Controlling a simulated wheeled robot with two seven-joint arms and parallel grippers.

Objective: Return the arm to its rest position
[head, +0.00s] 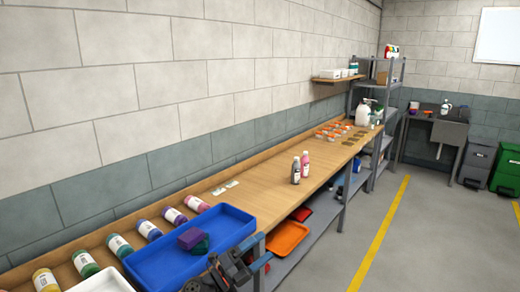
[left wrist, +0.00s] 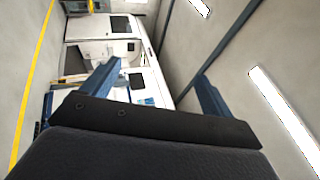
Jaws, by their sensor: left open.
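My left gripper (head: 256,253) is at the bottom of the head view, beside the right edge of the blue tray and in front of the workbench. Its two blue fingers stand apart with nothing between them. In the left wrist view, the open gripper (left wrist: 155,80) also shows empty, its fingers spread wide. My right gripper is in neither view.
The blue tray (head: 160,258) holds a purple block (head: 191,238) and a dark green one. Several paint bottles (head: 149,230) line the wooden workbench (head: 262,190). An orange tray (head: 287,238) lies on the lower shelf. The floor (head: 340,240) to the right is clear.

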